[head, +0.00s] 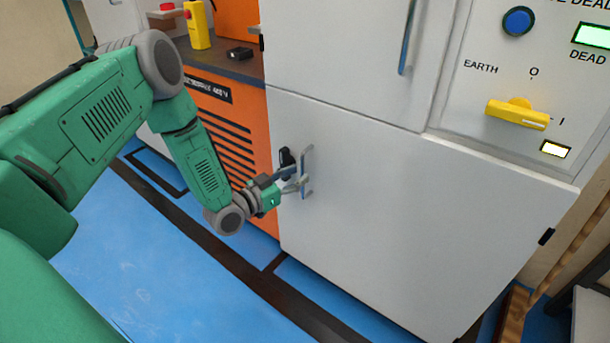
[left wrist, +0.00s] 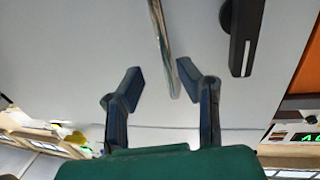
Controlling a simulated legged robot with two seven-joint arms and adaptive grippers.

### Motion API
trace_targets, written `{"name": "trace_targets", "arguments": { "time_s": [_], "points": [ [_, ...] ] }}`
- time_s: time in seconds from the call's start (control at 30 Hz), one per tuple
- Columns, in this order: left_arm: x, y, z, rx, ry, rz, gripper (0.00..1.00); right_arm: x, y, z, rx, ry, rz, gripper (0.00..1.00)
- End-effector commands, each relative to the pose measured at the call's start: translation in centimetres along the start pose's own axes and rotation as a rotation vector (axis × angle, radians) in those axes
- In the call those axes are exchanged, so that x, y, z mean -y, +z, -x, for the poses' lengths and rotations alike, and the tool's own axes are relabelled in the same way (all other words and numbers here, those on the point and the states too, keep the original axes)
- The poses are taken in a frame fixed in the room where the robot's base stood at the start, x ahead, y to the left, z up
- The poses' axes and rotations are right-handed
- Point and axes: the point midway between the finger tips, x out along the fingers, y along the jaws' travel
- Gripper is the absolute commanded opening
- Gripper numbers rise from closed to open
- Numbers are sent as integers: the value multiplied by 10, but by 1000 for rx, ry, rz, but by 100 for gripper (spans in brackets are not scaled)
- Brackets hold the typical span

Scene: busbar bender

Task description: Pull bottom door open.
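The bottom door (head: 400,200) is a large light grey panel low on the cabinet, and it looks shut. Its metal bar handle (head: 308,170) stands upright near the door's left edge. My left gripper (head: 296,184) is at the handle. In the left wrist view, my left gripper's fingers (left wrist: 160,78) are apart, and the handle bar (left wrist: 163,40) runs between their tips, closer to the right finger. I cannot tell whether a finger touches it. A black latch (left wrist: 243,35) is beside the handle. My right gripper is not in view.
Above is an upper door (head: 345,60) with a blue handle (head: 407,38). A control panel with a yellow rotary switch (head: 517,113) is at upper right. An orange vented cabinet (head: 235,140) adjoins on the left. The blue floor (head: 170,260) before the door is clear.

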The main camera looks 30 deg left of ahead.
Motion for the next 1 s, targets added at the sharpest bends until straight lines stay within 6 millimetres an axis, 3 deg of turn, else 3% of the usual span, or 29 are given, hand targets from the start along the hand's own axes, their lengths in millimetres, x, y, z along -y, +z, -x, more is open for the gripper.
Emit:
{"name": "trace_targets", "arguments": {
  "time_s": [0.2, 0.57, 0.6, 0.7, 1.0],
  "points": [
    [5, 4, -26, -1, -3, 6, 31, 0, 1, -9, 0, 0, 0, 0],
    [1, 0, -33, 1, -1, 1, 31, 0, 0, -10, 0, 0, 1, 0],
    [1, 0, -34, 1, -1, 0, 27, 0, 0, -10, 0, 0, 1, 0],
    [1, 0, -33, 1, -1, 0, 0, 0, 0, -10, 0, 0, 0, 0],
    [0, 2, -33, 0, 0, 6, 0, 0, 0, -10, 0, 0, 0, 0]
  ]
}}
